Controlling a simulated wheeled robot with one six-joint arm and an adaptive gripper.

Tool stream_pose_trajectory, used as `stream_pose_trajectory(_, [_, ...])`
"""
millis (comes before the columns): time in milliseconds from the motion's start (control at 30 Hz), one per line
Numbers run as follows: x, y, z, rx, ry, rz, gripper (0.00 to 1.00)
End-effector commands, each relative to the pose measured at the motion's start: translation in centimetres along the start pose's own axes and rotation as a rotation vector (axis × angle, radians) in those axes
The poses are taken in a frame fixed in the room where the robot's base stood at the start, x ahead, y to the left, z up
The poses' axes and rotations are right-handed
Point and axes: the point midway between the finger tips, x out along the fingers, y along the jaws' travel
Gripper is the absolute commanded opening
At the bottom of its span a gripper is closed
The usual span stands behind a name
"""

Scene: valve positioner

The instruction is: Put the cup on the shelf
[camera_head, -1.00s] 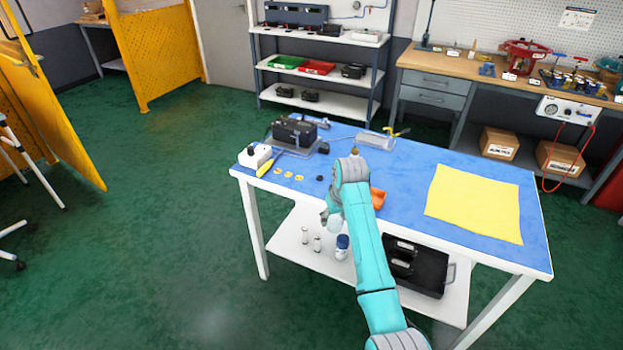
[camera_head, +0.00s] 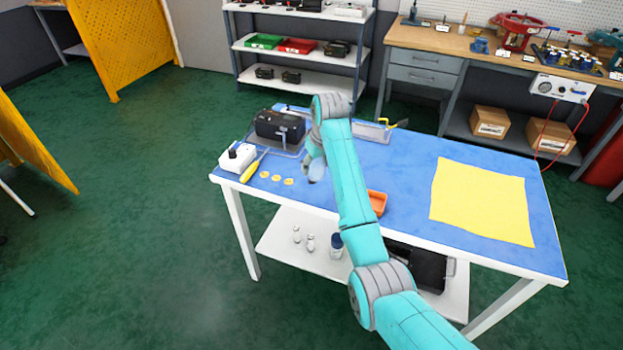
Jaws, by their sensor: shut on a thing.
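My gripper (camera_head: 314,172) is over the blue table top, right of the yellow rings, partly hidden by my own wrist. It is shut on a pale, clear-looking piece (camera_head: 316,170) that appears to be the cup; its outline is small and hard to make out. A shelf rack (camera_head: 268,49) with white boards stands behind the table. The table's white lower shelf (camera_head: 275,243) is in view below its front edge. I cannot tell which of the two is the named shelf.
The blue table top (camera_head: 410,180) holds a black device (camera_head: 279,125), a white box (camera_head: 237,158), a yellow-handled tool (camera_head: 250,170), an orange tray (camera_head: 377,203) and a yellow cloth (camera_head: 483,200). Bottles (camera_head: 310,243) and a black case (camera_head: 430,270) stand below. Green floor is free at left.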

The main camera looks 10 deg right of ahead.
Motion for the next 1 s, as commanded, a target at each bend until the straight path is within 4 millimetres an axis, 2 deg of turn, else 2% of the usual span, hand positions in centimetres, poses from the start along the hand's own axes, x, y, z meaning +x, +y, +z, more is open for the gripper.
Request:
stream_pose_trajectory(33, [0.9,0.0,0.3,0.000,-0.003,-0.001,0.29])
stream_pose_trajectory(267, [2.8,0.0,0.8,0.000,-0.002,0.000,0.29])
stream_pose_trajectory(533, [6.4,0.0,1.8,0.000,-0.002,0.000,0.29])
stream_pose_trajectory(933, [6.9,0.0,1.9,0.000,-0.001,0.000,0.29])
stream_pose_trajectory(967, [6.8,0.0,1.9,0.000,0.000,0.000,0.65])
stream_pose_trajectory(1000, [6.8,0.0,1.9,0.000,0.000,0.000,0.75])
